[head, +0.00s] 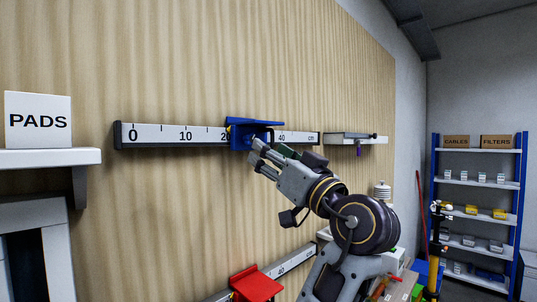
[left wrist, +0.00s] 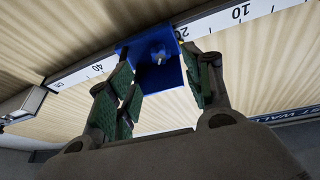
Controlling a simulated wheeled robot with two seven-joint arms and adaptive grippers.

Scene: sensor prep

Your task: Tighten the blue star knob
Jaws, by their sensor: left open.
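A blue carriage (head: 245,124) with a flat top plate sits on the upper ruled rail, just past the 20 mark. It also shows in the left wrist view (left wrist: 150,70), with a small pale pin on it. I cannot make out the star shape of the blue knob; the front of the carriage is partly covered by my fingers in the head view. My left gripper (head: 257,152) is at the carriage's front. In the left wrist view its green-padded fingers (left wrist: 166,92) are apart, one on each side of the blue part, with no clear contact. My right gripper is not in view.
The upper rail (head: 170,134) runs along the wooden wall. A lower rail carries a red carriage (head: 255,284). A PADS box (head: 38,120) stands on a white shelf (head: 50,157) at left. Blue racking (head: 478,180) is far right.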

